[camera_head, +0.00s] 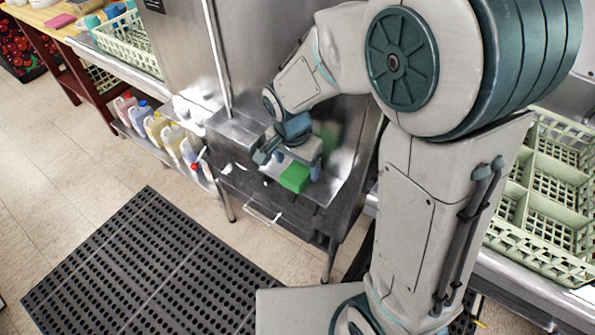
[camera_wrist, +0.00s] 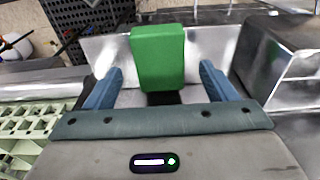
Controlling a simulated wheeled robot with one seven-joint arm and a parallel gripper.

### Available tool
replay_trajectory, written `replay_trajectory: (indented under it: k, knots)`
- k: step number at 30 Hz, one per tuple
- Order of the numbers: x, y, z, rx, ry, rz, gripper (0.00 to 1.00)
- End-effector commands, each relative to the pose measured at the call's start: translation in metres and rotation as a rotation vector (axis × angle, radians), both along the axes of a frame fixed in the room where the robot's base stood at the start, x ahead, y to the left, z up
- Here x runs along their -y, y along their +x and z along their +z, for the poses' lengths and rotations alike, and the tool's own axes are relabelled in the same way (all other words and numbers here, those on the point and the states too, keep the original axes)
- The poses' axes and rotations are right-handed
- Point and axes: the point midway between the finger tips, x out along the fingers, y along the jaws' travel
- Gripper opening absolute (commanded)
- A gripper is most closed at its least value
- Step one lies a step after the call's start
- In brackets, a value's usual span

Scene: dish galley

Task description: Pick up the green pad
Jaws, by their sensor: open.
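The green pad (camera_head: 295,176) is a bright green block at the front of a steel ledge on the dish machine, just beside my gripper. In the wrist view the green pad (camera_wrist: 158,57) lies ahead, centred between my two blue fingers, with its near end close to the fingertips' level. My gripper (camera_wrist: 158,85) is open, with a gap on either side of the pad. In the head view my gripper (camera_head: 287,162) is low over the ledge, and its fingers partly hide the surface around the pad. I cannot tell whether either finger touches the pad.
The steel dish machine (camera_head: 187,50) rises behind the ledge. A pale green rack (camera_head: 545,195) stands at the right, another (camera_head: 130,45) at the upper left. Several jugs (camera_head: 155,127) line a low shelf. A black perforated mat (camera_head: 150,265) covers the floor in front.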

Motion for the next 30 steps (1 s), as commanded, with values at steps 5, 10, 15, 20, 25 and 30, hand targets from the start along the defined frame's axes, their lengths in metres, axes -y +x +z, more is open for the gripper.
replay_trajectory:
  k: [5, 10, 15, 20, 25, 30]
  knots:
    - [0.002, 0.002, -0.019, -0.002, 0.001, -0.002, 0.78]
    - [0.002, 0.002, -0.023, -0.001, 0.002, -0.002, 0.78]
    - [0.002, 0.002, -0.022, 0.000, 0.002, -0.002, 0.64]
    - [0.002, 0.002, -0.022, 0.000, 0.002, -0.002, 0.30]
    - [0.002, 0.002, -0.022, 0.000, 0.002, -0.002, 0.27]
    - [0.001, 0.002, -0.021, 0.001, 0.002, -0.002, 0.27]
